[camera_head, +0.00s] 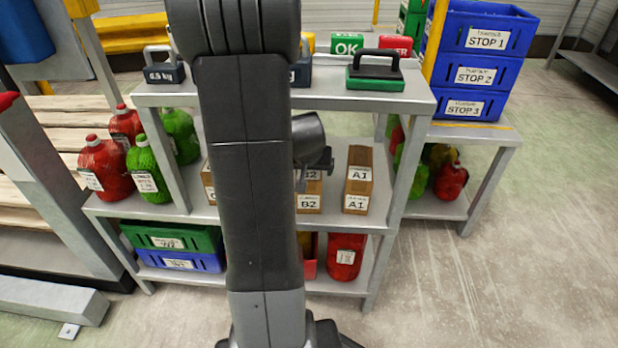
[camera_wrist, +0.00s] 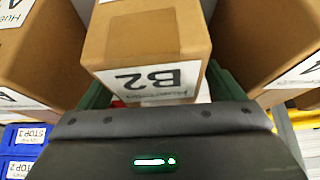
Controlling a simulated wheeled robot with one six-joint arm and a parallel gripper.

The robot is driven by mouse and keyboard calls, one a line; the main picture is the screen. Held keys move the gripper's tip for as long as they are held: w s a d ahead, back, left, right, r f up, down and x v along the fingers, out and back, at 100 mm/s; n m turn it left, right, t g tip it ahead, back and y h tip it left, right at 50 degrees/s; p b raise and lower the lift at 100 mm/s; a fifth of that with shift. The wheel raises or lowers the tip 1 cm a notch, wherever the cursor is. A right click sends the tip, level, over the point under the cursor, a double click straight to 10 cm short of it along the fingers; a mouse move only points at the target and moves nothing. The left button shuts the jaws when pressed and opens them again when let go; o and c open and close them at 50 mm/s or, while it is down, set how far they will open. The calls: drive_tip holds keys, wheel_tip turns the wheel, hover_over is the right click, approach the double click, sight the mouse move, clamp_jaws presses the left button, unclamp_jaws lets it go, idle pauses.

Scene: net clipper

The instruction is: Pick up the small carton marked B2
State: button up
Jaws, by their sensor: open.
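The small brown carton marked B2 (camera_head: 309,203) stands on the middle shelf in the head view, partly hidden behind my arm. In the wrist view the B2 carton (camera_wrist: 150,40) fills the upper middle, its label upside down. My gripper (camera_wrist: 160,92) is open, with a dark green finger at each side of the carton's near end. I cannot tell whether the fingers touch it. In the head view my gripper is mostly hidden by my arm.
A carton marked A1 (camera_head: 358,180) stands right of B2, with a gap between. Another carton (camera_head: 208,182) is mostly hidden on the left. Cartons flank B2 closely in the wrist view. A top shelf (camera_head: 335,100) with weights lies above; red and green jugs stand around.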

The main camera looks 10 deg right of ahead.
drive_tip(key=shift+w+f, duration=0.2)
drive_tip(key=shift+f, duration=0.3)
drive_tip(key=shift+f+b, duration=0.25)
drive_tip(key=shift+b, duration=0.3)
clamp_jaws()
idle(0.5)
